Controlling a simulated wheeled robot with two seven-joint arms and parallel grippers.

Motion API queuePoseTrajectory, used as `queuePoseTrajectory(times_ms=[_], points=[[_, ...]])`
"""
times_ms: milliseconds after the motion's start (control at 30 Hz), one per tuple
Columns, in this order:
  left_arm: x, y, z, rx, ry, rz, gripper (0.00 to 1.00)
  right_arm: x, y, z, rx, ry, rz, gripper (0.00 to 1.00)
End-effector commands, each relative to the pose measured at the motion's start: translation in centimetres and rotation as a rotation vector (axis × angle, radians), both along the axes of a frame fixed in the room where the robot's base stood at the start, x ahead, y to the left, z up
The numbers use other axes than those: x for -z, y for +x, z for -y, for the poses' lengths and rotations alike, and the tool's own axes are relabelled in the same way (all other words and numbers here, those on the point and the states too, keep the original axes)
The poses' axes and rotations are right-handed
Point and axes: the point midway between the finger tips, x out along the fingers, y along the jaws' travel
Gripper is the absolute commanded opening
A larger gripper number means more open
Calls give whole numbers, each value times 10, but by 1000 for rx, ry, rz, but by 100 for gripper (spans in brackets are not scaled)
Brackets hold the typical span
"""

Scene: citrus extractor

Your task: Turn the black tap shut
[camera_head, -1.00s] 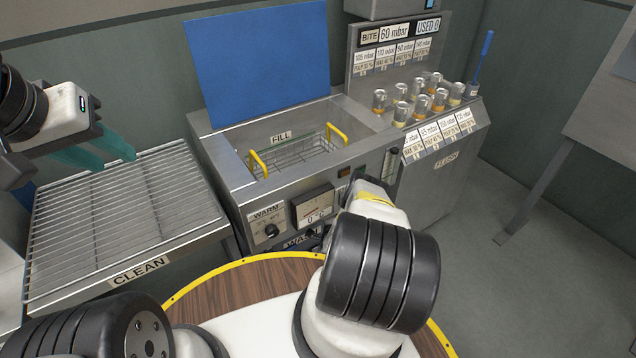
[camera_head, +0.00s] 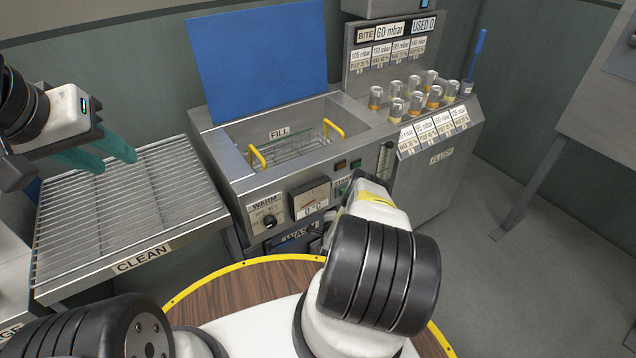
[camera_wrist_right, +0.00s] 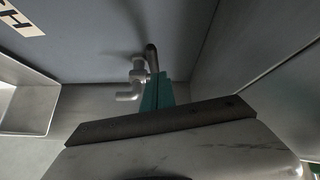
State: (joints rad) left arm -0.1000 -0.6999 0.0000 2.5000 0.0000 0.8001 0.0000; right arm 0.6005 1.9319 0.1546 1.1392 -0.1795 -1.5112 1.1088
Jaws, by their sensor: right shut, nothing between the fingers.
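The black tap handle (camera_wrist_right: 151,58) shows in the right wrist view as a dark lever beside a pale bent pipe (camera_wrist_right: 130,94) on the grey machine front. My right gripper (camera_wrist_right: 159,78) is shut, with its teal fingertips just below the lever and close beside the pipe. I cannot tell whether they touch the lever. In the head view the tap is hidden behind my right arm. My left gripper (camera_head: 118,156) is open and empty, above the wire rack at the left.
The washer has an open basin with a yellow-handled basket (camera_head: 295,150) and a raised blue lid (camera_head: 262,60). The CLEAN rack (camera_head: 130,215) is empty. Several small jars (camera_head: 415,100) stand at the right. A pale tray (camera_wrist_right: 28,100) juts out left of the tap.

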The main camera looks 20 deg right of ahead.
Motion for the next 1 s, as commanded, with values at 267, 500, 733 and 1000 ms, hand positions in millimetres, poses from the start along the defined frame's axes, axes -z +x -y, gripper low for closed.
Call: queuePoseTrajectory(times_ms=[267, 500, 733, 1000], points=[[0, 0, 0, 0, 0, -1, 36, 0, -10, -21, 2, 2, -6, 0], [0, 0, 0, 0, 0, 0, 36, 0, -24, -51, 2, 3, -7, 0], [0, 0, 0, 0, 0, 0, 36, -2, -38, -81, 4, 2, -6, 0], [0, 0, 0, 0, 0, 0, 36, -3, -42, -89, 6, 0, -5, 0]])
